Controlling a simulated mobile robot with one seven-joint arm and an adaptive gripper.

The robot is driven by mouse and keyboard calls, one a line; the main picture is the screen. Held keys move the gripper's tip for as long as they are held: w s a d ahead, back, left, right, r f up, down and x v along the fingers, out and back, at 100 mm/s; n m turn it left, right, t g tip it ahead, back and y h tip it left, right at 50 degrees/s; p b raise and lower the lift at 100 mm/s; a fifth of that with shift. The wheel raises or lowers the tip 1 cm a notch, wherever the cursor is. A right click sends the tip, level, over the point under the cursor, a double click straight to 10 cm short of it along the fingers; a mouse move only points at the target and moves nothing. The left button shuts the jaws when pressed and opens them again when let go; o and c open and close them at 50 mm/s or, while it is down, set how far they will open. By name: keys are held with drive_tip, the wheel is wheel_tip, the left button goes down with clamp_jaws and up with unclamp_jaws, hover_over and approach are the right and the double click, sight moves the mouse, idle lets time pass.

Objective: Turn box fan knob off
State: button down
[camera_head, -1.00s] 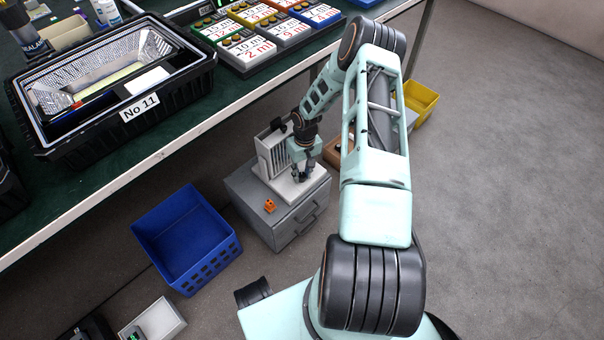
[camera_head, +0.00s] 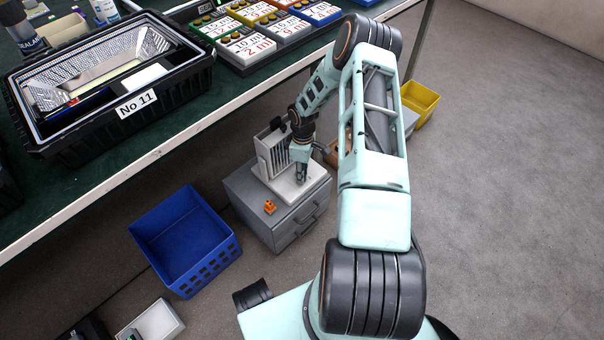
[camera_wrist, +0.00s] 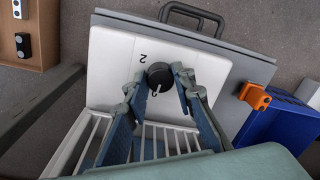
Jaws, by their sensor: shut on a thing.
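The box fan (camera_head: 267,157) is white with a slatted grille and stands on a grey drawer cabinet under the table. Its grille slats (camera_wrist: 163,143) and flat white base also show in the wrist view. The black round knob (camera_wrist: 159,75) with a light pointer mark sits on the base near a printed "2". My gripper (camera_wrist: 160,84) has its two fingers on either side of the knob and is shut on it. In the head view my gripper (camera_head: 301,178) reaches down onto the fan's base, and the knob is hidden there.
The grey cabinet (camera_head: 283,226) has drawer handles at the front. A small orange part (camera_head: 270,207) lies on its top. A blue crate (camera_head: 186,240) stands left of it on the floor. The green table (camera_head: 120,165) overhangs behind. Open floor lies to the right.

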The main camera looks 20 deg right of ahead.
drive_tip(key=shift+n, duration=0.5)
drive_tip(key=c, duration=1.6)
unclamp_jaws()
